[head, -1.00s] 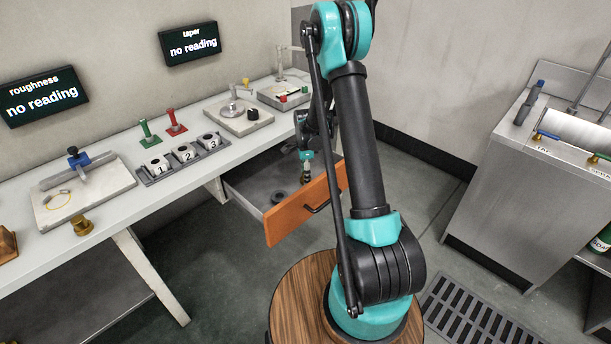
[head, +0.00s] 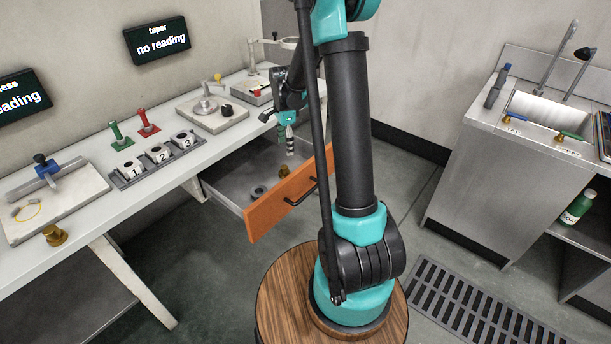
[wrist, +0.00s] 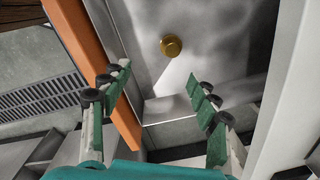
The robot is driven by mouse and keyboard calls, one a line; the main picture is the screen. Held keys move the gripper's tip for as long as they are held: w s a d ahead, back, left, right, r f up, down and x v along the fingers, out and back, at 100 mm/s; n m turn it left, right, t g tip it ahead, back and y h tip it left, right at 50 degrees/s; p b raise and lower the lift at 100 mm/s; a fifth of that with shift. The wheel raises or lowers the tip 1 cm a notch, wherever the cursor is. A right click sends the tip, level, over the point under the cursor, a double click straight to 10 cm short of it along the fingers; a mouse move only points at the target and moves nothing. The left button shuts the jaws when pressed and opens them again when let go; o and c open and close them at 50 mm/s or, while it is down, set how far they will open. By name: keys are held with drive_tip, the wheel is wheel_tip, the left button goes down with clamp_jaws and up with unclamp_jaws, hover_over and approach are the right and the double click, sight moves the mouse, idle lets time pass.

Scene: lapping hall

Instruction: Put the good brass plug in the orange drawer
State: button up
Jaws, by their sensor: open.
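A small brass plug (head: 284,170) lies on the floor of the open orange drawer (head: 283,206). In the wrist view the brass plug (wrist: 171,45) is a round gold disc on the grey drawer floor, clear of the fingers. My gripper (head: 289,146) is above the drawer, open and empty, with its fingers (wrist: 160,95) spread wide. The orange drawer front (wrist: 82,35) runs along the left in the wrist view. A second brass plug (head: 55,235) sits at the front edge of the bench, left.
A dark ring-shaped part (head: 258,191) lies in the drawer. The bench (head: 130,205) holds a rack of numbered pots (head: 158,157), green and red stands, and gauges. Both displays read no reading. A sink unit (head: 490,170) stands right.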

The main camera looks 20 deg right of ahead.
drive_tip(key=s+d+r+n+t, duration=0.1)
drive_tip(key=s+n, duration=0.7)
drive_tip(key=s, duration=0.5)
drive_tip(key=s+d+r+n+t, duration=0.1)
drive_tip(key=s+d+n+t, duration=0.1)
drive_tip(key=s+n, duration=0.6)
drive_tip(key=s, duration=0.6)
drive_tip(key=shift+s+d+r+t, duration=0.15)
drive_tip(key=shift+s+t, duration=0.1)
drive_tip(key=shift+t, duration=0.05)
drive_tip(key=shift+c, duration=0.3)
